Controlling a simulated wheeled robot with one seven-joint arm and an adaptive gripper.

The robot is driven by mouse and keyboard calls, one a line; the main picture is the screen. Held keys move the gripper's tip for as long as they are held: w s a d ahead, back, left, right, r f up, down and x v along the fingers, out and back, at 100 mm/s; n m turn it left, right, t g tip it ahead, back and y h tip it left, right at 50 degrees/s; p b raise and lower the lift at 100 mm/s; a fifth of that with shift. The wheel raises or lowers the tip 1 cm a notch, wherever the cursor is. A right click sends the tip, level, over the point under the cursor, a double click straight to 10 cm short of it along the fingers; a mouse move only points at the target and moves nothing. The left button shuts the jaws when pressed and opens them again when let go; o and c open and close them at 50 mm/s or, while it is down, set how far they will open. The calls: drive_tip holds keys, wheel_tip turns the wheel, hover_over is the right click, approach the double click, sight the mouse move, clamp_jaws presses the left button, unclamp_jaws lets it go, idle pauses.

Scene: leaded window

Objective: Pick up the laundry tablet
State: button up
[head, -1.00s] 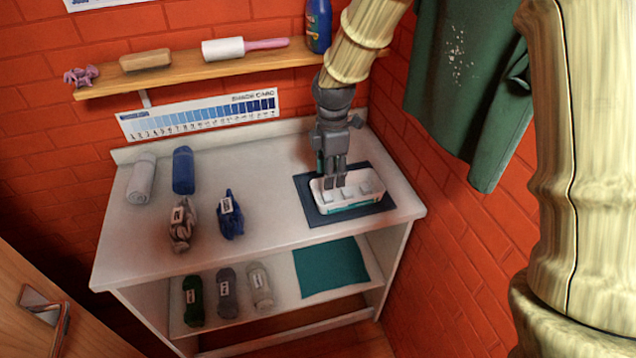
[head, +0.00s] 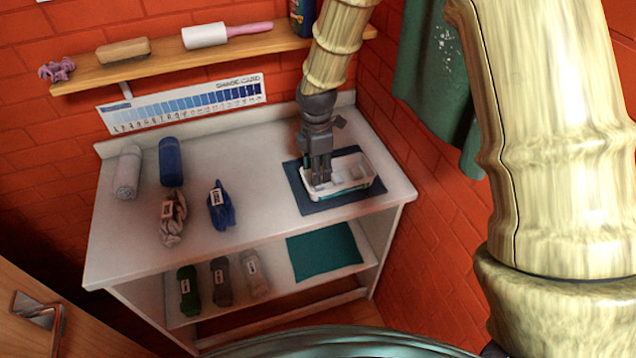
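A small white tray (head: 364,187) with a teal lower edge sits on a dark blue mat (head: 301,193) at the right of the counter. Pale block shapes, which look like laundry tablets (head: 353,180), lie inside it, but they blend with the white tray. My gripper (head: 320,182) points down into the left part of the tray. Its dark fingers are close together and hide that part. I cannot make out whether a tablet is between the fingertips.
Rolled cloths (head: 171,162) and bundled items (head: 221,206) stand on the left of the white counter (head: 255,165). A wooden shelf (head: 160,68) runs above. A green garment (head: 428,90) hangs at right. A lower shelf holds bundles and a teal cloth (head: 324,252).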

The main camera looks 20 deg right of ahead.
drive_tip(key=shift+d+f+p, duration=0.15)
drive_tip(key=shift+f+p, duration=0.75)
drive_tip(key=shift+f, duration=1.45)
drive_tip(key=c, duration=0.6)
